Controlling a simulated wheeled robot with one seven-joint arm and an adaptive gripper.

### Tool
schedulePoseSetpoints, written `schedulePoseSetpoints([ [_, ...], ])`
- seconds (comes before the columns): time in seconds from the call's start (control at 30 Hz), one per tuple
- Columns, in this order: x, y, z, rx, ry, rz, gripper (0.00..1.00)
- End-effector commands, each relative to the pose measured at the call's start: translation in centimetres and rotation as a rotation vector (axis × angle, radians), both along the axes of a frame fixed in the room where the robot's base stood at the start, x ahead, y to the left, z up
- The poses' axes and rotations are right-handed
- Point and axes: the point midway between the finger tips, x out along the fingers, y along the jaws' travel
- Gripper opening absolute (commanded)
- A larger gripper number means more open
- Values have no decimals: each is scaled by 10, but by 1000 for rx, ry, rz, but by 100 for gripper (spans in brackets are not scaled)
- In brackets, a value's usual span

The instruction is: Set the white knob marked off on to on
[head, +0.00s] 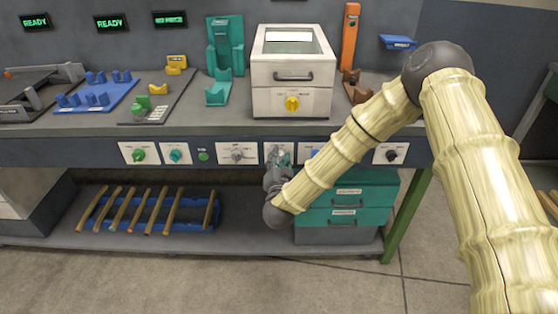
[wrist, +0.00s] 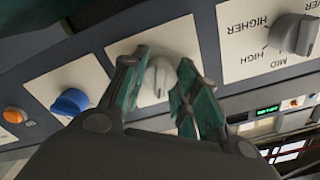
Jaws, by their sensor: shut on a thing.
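The white knob (wrist: 158,80) sits on a pale plate on the front panel of the bench. In the wrist view it is between the two teal-padded fingers of my gripper (wrist: 163,72), which is shut on it. In the head view my gripper (head: 279,162) is at the same plate (head: 269,147), below the white cabinet, and covers the knob. The off and on marks are not readable, so I cannot tell which way the knob points.
A grey knob (wrist: 293,34) marked high, mid and higher is on one side; a blue knob (wrist: 70,101) and an orange button (wrist: 14,115) are on the other. A black knob (head: 391,155) is further right. Teal drawers (head: 347,205) stand below the bench.

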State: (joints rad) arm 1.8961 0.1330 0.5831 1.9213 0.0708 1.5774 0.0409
Motion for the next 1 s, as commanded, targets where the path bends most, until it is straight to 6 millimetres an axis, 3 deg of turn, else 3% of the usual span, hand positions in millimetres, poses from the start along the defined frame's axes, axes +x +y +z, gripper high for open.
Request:
schedulePoseSetpoints([
  [0.17, 1, -1, 1, 0, -1, -3, 6],
  [0.2, 1, -1, 1, 0, -1, -3, 34],
  [0.3, 1, -1, 1, -1, -1, -3, 52],
  [0.73, -6, 0, 0, -1, 1, -1, 53],
  [1.0, -46, 0, -1, -2, 3, 1, 53],
])
